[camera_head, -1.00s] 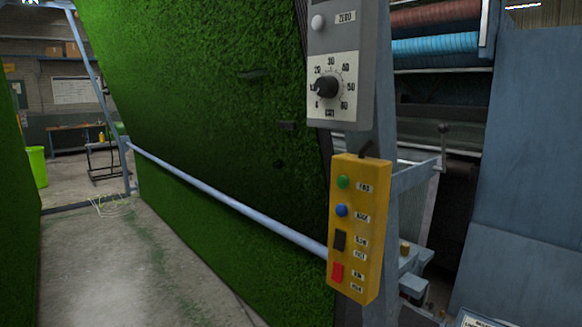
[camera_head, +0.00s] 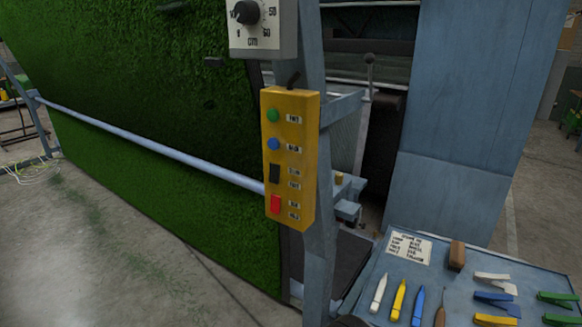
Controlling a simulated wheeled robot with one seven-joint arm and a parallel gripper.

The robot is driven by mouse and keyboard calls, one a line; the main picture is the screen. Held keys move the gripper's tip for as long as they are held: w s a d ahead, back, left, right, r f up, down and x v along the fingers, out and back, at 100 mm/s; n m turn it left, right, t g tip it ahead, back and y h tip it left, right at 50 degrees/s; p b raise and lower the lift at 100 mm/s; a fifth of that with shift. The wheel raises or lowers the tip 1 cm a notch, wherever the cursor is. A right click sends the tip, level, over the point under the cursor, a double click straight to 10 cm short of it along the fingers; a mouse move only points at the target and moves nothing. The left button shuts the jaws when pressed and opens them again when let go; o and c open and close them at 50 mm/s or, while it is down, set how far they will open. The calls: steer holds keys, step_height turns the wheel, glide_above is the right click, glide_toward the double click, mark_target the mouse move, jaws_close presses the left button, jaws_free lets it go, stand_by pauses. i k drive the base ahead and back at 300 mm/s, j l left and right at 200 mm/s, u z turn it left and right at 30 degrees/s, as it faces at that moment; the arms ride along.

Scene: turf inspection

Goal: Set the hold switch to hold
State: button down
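A yellow control box (camera_head: 305,165) hangs on a blue-grey post near the middle of the view. Small labels stand beside each; the lowest pair beside the red switch is too small to read surely, though the bottom one looks like "HOLD". I cannot tell which way the red switch is tipped. My gripper is not in view.
A grey dial box (camera_head: 262,38) sits above the yellow box. A blue rail (camera_head: 150,139) crosses the green turf (camera_head: 150,70) at left. At lower right, a tray (camera_head: 352,312) holds several markers, clips and a card (camera_head: 409,247). Concrete floor is clear at lower left.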

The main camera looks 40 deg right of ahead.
mark_target(275, 200)
steer(key=i+j+u, duration=0.15)
steer(key=u, duration=0.35)
steer(key=i+u, duration=0.45)
steer(key=k, duration=0.1)
